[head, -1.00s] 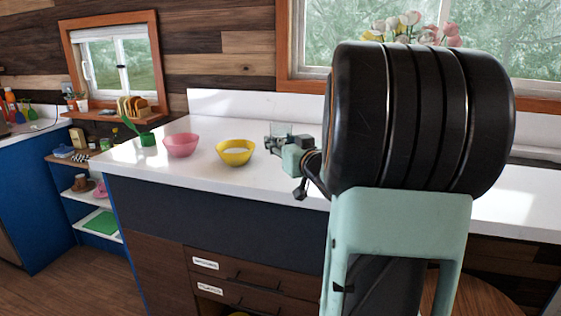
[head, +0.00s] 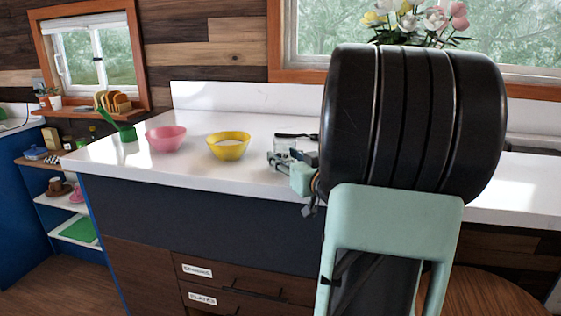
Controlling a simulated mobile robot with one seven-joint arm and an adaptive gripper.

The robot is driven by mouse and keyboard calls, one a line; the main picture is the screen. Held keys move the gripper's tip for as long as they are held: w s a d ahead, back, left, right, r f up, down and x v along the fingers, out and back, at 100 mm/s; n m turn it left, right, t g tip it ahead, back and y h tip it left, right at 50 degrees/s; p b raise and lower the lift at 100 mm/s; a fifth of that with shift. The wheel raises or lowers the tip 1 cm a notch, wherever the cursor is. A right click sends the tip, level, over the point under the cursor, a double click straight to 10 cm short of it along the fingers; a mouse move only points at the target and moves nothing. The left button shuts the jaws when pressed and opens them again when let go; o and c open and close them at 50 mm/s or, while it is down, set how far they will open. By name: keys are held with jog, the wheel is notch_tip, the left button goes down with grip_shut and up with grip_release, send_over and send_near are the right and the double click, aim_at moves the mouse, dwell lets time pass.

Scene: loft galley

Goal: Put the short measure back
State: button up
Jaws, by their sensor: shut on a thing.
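My gripper (head: 278,161) is at the front of the white counter, right of the yellow bowl, and small in the head view. It is shut on a small clear vessel (head: 285,144), which I take to be the short measure. The vessel shows just behind the fingers; its lower part is hidden by them. I cannot tell whether it touches the counter. My dark arm link covers the counter to the right.
A yellow bowl (head: 228,147) with pale contents, a pink bowl (head: 166,139) and a green pot (head: 126,133) stand on the counter (head: 130,162) to the left. A dark thin object (head: 292,135) lies behind the vessel. Labelled drawers (head: 235,276) are below.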

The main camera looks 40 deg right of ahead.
jog(key=shift+s+r, duration=0.1)
jog(key=shift+s, duration=0.05)
jog(key=o, duration=1.2)
jog(key=shift+d+f, duration=0.1)
jog(key=shift+f, duration=0.1)
jog(key=shift+o, duration=0.2)
jog(key=shift+r, duration=0.25)
jog(key=s, duration=0.4)
jog(key=s+a+p, duration=0.1)
jog(key=s, duration=0.3)
jog(key=s+a, duration=0.1)
jog(key=s, duration=0.2)
jog(key=shift+s+r+p, duration=0.25)
jog(key=shift+s+p, duration=0.15)
